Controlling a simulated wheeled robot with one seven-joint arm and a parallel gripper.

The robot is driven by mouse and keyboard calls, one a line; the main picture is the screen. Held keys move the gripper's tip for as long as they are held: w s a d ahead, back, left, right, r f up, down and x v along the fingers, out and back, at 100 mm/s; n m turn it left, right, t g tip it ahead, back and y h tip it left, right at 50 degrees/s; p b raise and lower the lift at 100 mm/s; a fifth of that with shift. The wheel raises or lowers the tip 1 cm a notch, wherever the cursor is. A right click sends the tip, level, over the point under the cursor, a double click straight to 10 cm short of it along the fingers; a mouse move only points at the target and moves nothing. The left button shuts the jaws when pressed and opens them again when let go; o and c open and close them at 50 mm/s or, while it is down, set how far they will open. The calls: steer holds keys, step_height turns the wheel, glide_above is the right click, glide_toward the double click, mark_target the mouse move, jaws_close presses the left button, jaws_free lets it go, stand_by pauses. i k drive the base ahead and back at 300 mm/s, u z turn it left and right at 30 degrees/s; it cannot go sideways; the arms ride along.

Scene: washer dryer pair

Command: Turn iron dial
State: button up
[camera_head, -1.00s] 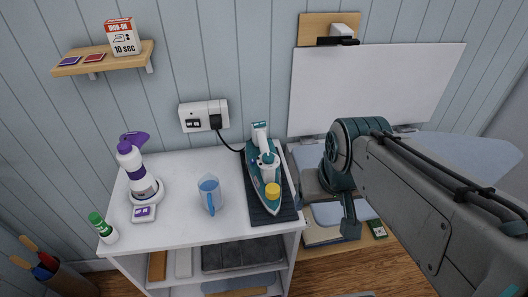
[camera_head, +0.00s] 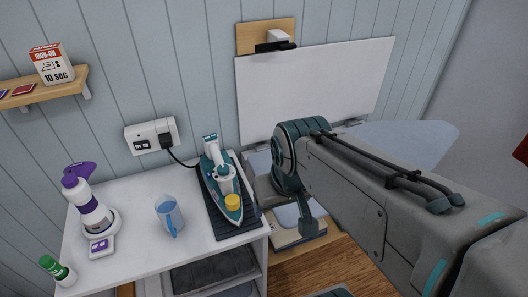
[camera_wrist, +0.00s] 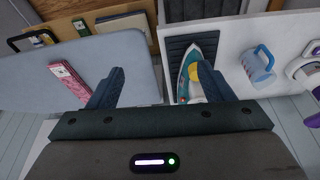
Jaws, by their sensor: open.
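The teal and white iron (camera_head: 222,177) rests on a dark ribbed mat (camera_head: 224,232) at the right end of the white cabinet top. Its yellow dial (camera_head: 232,202) is on the iron's upper side, toward the front. In the wrist view the iron (camera_wrist: 187,76) and the yellow dial (camera_wrist: 194,74) show beyond my gripper (camera_wrist: 162,80). My gripper is open, with nothing between its fingers. The right finger overlaps the picture of the iron's near end, and I cannot tell the gap between them. In the head view my gripper is to the right of the iron, largely hidden behind my arm.
A blue jug (camera_head: 169,215), a purple and white spray bottle (camera_head: 88,207) and a green-capped bottle (camera_head: 58,270) stand left of the iron. The cord runs to a wall socket (camera_head: 152,136). An ironing board (camera_head: 412,139) lies to the right of the cabinet, behind my arm.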

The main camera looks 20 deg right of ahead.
mark_target(223, 169)
steer(key=z, duration=0.05)
steer(key=k, duration=0.65)
steer(key=z, duration=0.5)
steer(key=i, duration=0.4)
steer(key=z, duration=0.6)
steer(key=i, duration=0.7)
steer(key=u, duration=0.3)
steer(key=k, duration=0.5)
steer(key=u, duration=0.85)
steer(key=i, duration=0.45)
steer(key=u, duration=1.3)
